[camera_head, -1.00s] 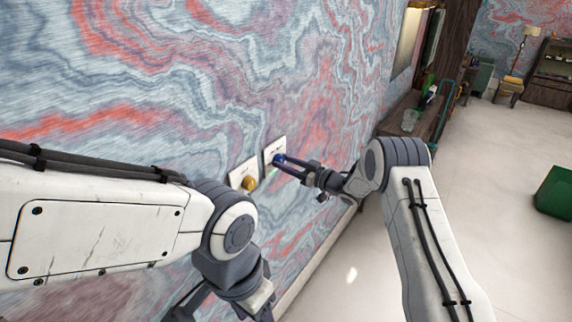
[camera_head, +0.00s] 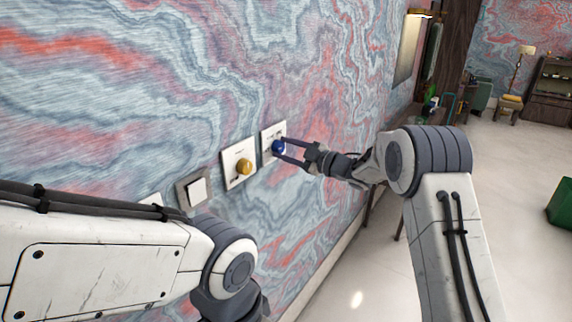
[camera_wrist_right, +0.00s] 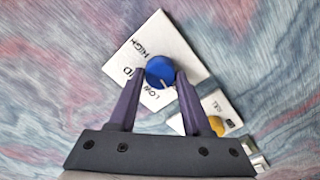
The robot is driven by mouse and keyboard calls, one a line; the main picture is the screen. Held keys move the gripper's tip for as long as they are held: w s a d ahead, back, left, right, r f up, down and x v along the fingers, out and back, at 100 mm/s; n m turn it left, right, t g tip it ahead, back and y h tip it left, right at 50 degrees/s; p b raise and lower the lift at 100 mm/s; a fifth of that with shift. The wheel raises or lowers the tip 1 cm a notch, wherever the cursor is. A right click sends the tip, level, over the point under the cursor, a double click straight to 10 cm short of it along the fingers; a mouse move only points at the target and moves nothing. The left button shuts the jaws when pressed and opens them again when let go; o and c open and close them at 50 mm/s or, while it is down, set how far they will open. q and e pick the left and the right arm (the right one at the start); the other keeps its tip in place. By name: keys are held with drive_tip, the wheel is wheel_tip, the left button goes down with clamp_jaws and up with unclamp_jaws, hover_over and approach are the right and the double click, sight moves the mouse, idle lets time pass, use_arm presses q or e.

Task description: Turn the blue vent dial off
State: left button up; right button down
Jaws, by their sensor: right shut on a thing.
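The blue vent dial (camera_head: 278,147) is a round knob on a white wall plate (camera_head: 267,133). In the right wrist view the blue dial (camera_wrist_right: 160,71) has a pale pointer mark on its lower right edge, on the side of the word LOW. HIGH and LOW are readable on the plate (camera_wrist_right: 180,45); other lettering is partly covered by a finger. My right gripper (camera_head: 282,149) has one finger on each side of the dial and is shut on it; its fingers also show in the right wrist view (camera_wrist_right: 161,76). My left gripper is out of view.
A yellow dial (camera_head: 244,167) on its own white plate is just left of the blue one. A square switch (camera_head: 196,190) is farther left. My left arm covers the lower left. A side table with glassware (camera_head: 428,108) stands along the wall at right. The floor at right is mostly clear.

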drive_tip(key=shift+f+n+b, duration=0.1)
drive_tip(key=shift+n+b, duration=1.3)
drive_tip(key=shift+b, duration=0.25)
drive_tip(key=shift+c, duration=1.7)
unclamp_jaws()
drive_tip(key=shift+s, duration=0.1)
drive_tip(key=shift+d, duration=0.1)
drive_tip(key=b+v, duration=0.2)
drive_tip(key=v, duration=0.8)
drive_tip(key=shift+s+b, duration=0.15)
drive_tip(key=shift+b, duration=0.15)
drive_tip(key=shift+d, duration=0.1)
